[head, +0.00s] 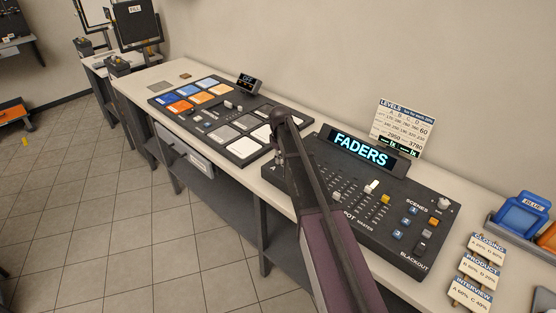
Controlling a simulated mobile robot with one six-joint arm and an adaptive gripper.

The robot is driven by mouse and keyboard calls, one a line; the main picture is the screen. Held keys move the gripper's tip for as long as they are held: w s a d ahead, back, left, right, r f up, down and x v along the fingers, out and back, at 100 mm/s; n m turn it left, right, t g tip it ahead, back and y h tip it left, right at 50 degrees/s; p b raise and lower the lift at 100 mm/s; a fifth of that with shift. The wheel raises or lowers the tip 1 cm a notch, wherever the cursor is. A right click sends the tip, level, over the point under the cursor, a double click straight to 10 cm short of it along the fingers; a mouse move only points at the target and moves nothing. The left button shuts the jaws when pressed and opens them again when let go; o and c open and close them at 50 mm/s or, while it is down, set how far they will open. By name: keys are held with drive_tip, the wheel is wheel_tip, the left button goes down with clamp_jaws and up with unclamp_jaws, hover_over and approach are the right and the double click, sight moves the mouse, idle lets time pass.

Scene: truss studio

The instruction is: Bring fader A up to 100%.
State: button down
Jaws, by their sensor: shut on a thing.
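The fader console (415,262) is a dark slanted desk on the bench, with a lit screen reading FADERS (361,150). Its sliders run in slots across the left and middle. My arm crosses in front of them and hides part of the left bank, including most of fader A's track. My gripper (281,162) points down at the console's left end, small and dark, and is shut on the cap of fader A. The cap itself and its height are not clear. A white cap (371,187) and a yellow cap (385,198) stand farther right near the MASTER label.
A LEVELS card (404,126) stands behind the console. Scene buttons and a blackout switch fill its right side. Small cue cards (479,269) and a blue bin (522,215) are to the right. A pad panel (212,112) with coloured tiles lies left. Clear tiled floor is in front.

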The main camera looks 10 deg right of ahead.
drive_tip(key=w+d, duration=0.3)
drive_tip(key=d, duration=0.2)
drive_tip(key=w+d, duration=0.2)
drive_tip(key=shift+w+d, duration=0.3)
drive_tip(key=shift+d, duration=0.05)
drive_tip(key=c, duration=0.6)
unclamp_jaws()
drive_tip(key=shift+r, duration=0.1)
